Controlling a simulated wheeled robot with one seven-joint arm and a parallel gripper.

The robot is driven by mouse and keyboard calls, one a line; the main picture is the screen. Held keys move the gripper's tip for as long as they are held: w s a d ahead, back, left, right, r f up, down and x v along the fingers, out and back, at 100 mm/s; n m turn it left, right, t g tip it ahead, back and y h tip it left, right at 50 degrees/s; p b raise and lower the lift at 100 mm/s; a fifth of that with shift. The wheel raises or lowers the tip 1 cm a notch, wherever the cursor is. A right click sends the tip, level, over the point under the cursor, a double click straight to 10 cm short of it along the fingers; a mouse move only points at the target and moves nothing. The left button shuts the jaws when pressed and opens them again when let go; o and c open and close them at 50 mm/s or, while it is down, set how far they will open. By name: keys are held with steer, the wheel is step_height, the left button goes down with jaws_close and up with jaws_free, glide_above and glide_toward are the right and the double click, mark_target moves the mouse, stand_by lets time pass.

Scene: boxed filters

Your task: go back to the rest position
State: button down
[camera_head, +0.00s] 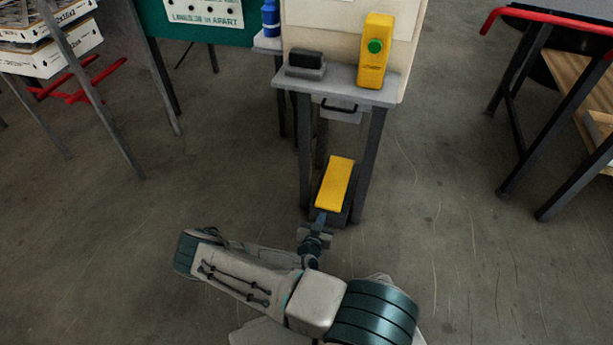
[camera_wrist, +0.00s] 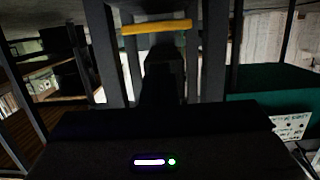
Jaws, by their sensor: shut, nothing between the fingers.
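My arm reaches forward and low in the head view. My gripper (camera_head: 320,216) is shut and empty, with its tip at the near end of a yellow pedal-like block (camera_head: 335,183) in a dark housing near the floor. I cannot tell whether it touches the block. In the wrist view my gripper (camera_wrist: 161,85) is a dark shape in the middle, and a yellow bar (camera_wrist: 157,27) crosses above it. The fingertips are too dark there to make out.
A grey stand (camera_head: 340,86) with dark legs rises around the yellow block. It bears a yellow box with a green button (camera_head: 374,55) and a small black device (camera_head: 305,62). A red-edged table (camera_head: 545,17) stands right, racks with boxes left. Floor (camera_head: 440,200) on both sides is clear.

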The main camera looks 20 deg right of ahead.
steer(key=s+r+n+g+h+p, duration=0.25)
steer(key=r+n+g+p, duration=0.45)
steer(key=r+n, duration=1.25)
steer(key=s+r+n+g+h+p, duration=0.1)
steer(key=s+r+n+g+p, duration=0.2)
steer(key=r+n+g+p, duration=1.1)
steer(key=s+a+r+m+t+y+p, duration=0.4)
steer(key=r+m, duration=0.4)
steer(key=r, duration=0.8)
steer(key=s+a+r+m+t+y+p, duration=0.3)
steer(key=r+m, duration=0.6)
steer(key=r, duration=0.7)
steer(key=s+a+r+m+t+y+p, duration=0.4)
steer(key=r+m, duration=0.5)
steer(key=r, duration=0.7)
steer(key=shift+s+a+t+y+p, duration=0.3)
steer(key=shift+s+a+y+p, duration=0.45)
steer(key=shift+s, duration=1.05)
steer(key=shift+d, duration=0.25)
